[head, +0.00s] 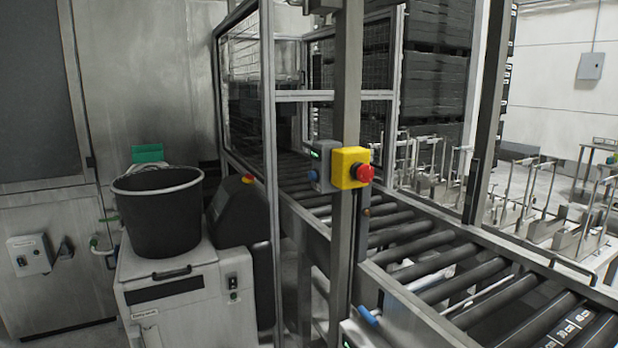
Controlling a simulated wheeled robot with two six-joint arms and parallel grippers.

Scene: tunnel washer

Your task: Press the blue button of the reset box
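A grey box (322,158) with a small green-lit display is mounted on the metal post, left of a yellow box. Its blue button (313,176) sticks out on its lower left side and nothing touches it. I take this for the reset box, but no label on it is readable. A second light-grey box (358,335) with a blue knob (367,315) shows at the bottom edge, partly cut off. Neither of my grippers is in view.
The yellow box (348,161) with a red mushroom button (365,173) sits right beside the grey box. The metal post (346,85) stands before the roller conveyor (430,270). A black bucket (160,220) stands on a white cabinet (190,305) at the left.

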